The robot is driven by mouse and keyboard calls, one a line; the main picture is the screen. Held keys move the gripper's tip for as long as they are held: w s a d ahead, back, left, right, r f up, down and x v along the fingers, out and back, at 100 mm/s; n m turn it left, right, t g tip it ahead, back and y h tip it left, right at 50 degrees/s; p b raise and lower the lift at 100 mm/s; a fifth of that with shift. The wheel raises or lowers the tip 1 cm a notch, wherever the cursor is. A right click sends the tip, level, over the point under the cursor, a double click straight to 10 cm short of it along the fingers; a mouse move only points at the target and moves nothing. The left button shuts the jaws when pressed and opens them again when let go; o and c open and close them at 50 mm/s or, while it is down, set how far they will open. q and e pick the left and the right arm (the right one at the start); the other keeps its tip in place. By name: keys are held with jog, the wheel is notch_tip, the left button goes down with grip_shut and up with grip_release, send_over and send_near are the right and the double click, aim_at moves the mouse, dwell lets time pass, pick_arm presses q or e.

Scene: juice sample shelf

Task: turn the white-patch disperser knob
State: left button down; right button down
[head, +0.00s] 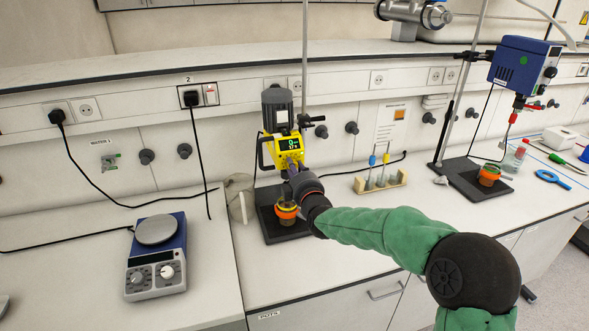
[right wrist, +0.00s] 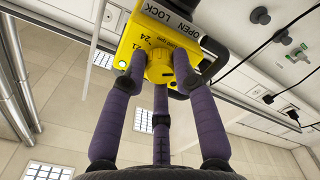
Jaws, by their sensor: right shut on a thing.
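The yellow disperser (head: 286,152) with a grey motor and a lit green display stands on a dark base plate at the middle left. In the right wrist view its yellow knob (right wrist: 160,66) carries dark numbers, below a strip reading OPEN LOCK. My right gripper (head: 291,169) reaches the front of the disperser, just below the display. In the right wrist view its three purple fingers (right wrist: 157,75) are closed around the knob. The gripper hides the knob in the head view. I cannot make out a white patch on the knob. My left gripper is not in view.
An orange-banded cup (head: 287,213) stands under the disperser, close below my wrist. A hotplate stirrer (head: 156,256) stands left. A wooden rack (head: 380,182) stands to the right. A blue stirrer (head: 522,66) hangs on a stand at far right. The front bench is mostly clear.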

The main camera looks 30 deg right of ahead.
jog(key=shift+f, duration=0.25)
jog(key=c, duration=1)
grip_release()
jog(key=shift+d+r, duration=0.1)
jog(key=shift+r, duration=0.1)
jog(key=v, duration=1.2)
